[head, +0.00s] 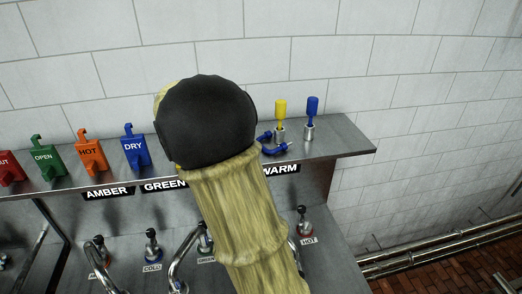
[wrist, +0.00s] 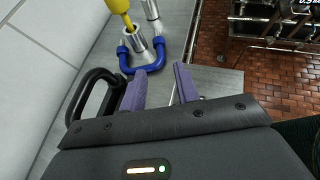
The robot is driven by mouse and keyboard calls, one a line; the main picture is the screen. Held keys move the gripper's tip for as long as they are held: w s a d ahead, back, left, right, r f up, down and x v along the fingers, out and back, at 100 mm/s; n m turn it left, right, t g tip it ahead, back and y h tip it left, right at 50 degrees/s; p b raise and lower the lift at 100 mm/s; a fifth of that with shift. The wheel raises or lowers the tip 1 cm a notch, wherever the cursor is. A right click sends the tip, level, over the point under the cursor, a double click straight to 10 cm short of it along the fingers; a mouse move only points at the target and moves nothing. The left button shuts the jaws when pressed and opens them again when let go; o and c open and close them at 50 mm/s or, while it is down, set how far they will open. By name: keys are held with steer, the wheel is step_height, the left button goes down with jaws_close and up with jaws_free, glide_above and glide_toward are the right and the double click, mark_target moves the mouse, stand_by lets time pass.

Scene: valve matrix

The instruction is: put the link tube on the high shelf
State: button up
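The link tube appears to be the blue U-shaped tube (head: 276,149) at the shelf's right part; it also shows in the wrist view (wrist: 143,69). It appears to lie on the metal high shelf (head: 340,136), its two arms on either side of the metal holder under the yellow-handled tool. My gripper (wrist: 160,69) has two purple fingers standing apart with nothing between them. The fingertips are close to the tube's curved end; I cannot tell whether they touch it. In the head view my dark wrist hides the fingers and part of the shelf.
A yellow-handled tool (head: 280,108) and a blue-handled tool (head: 312,107) stand in metal holders. Coloured tags, including blue DRY (head: 135,147) and orange HOT (head: 92,152), stand at left. Valves and curved pipes are below. Shelf at far right looks clear.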

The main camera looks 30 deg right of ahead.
steer(key=shift+a+r, duration=0.2)
steer(key=shift+a, duration=0.1)
stand_by(0.4)
steer(key=s+a+f+m+t+y, duration=0.2)
steer(key=s+a+f+m+y, duration=1)
steer(key=s+a+f+m, duration=0.3)
steer(key=a+m, duration=0.2)
steer(key=m, duration=0.1)
steer(key=shift+a+t, duration=0.3)
steer(key=shift+a, duration=0.1)
steer(key=shift+w, duration=0.1)
